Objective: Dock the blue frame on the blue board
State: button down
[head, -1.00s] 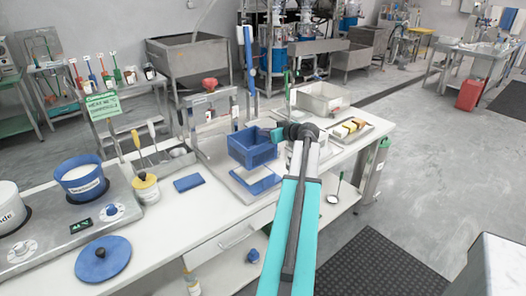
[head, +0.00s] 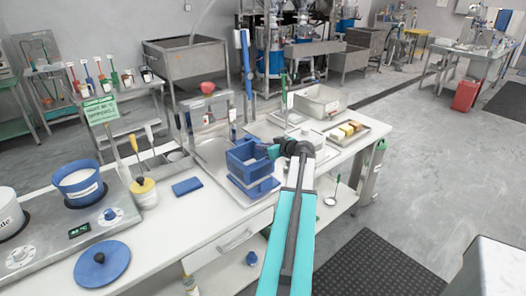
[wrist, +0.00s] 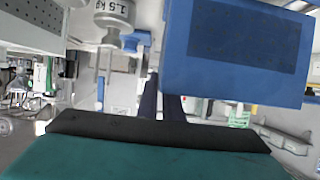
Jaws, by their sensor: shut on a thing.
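The blue frame (head: 245,172) is an open box shape, roughly upright, at the right part of the white table. My gripper (head: 272,152) is shut on its right side; its jaws are mostly hidden in the head view. The blue board (head: 262,190) lies just under the frame and is largely covered by it. I cannot tell whether frame and board touch. In the wrist view the blue frame (wrist: 235,50) fills the upper right, by the dark fingers (wrist: 162,98).
A metal stand with a red knob (head: 208,87) rises behind the frame. A grey bin (head: 316,103) and a tray of blocks (head: 347,130) are to the right.

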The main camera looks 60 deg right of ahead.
aim_at(263, 153)
jog(key=shift+f, duration=1)
jog(key=shift+f+b, duration=0.6)
jog(key=shift+b, duration=0.25)
jog(key=c, duration=1.9)
grip_release()
jog(key=shift+r+p, duration=0.3)
jog(key=shift+p, duration=0.15)
jog(key=shift+r+p, duration=0.45)
jog(key=shift+p, duration=0.3)
jog(key=b+v, duration=0.3)
jog(key=v, duration=0.9)
jog(key=shift+f, duration=0.1)
